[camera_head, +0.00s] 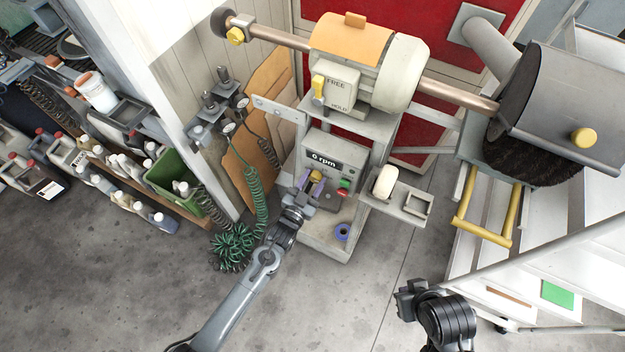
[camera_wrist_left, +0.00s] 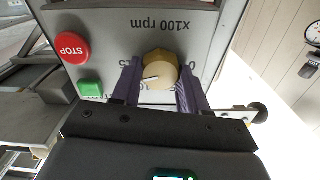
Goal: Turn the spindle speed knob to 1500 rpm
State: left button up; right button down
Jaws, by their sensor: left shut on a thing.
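The spindle speed knob (camera_wrist_left: 160,70) is a round tan knob with a white pointer line on the grey control panel, under printed "x100 rpm" lettering. The scale numbers around it are mostly hidden by the fingers. My left gripper (camera_wrist_left: 160,85) has its two purple fingers on either side of the knob and is shut on it. In the head view my left gripper (camera_head: 312,184) reaches the control box (camera_head: 345,155), and the knob (camera_head: 317,175) shows between the fingers. The display (camera_head: 324,161) reads 0 rpm. My right gripper (camera_head: 408,298) hangs at the lower right, away from the machine; its jaw opening is unclear.
The green start button (camera_wrist_left: 90,89) and red STOP button (camera_wrist_left: 72,47) sit beside the knob. The brush wheel (camera_head: 535,145) is at the right. A blue tape roll (camera_head: 343,232) lies below the box. Green coiled hoses (camera_head: 236,245) hang at left. The floor in front is clear.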

pick_arm(q)
jog(key=shift+m, duration=1.6)
jog(key=o, duration=1.1)
jog(key=shift+c, duration=0.2)
jog(key=shift+s, duration=0.15)
jog(key=p+v, duration=0.1)
jog(key=v, duration=0.9)
jog(key=shift+s+a, duration=0.15)
jog(key=shift+s, duration=0.1)
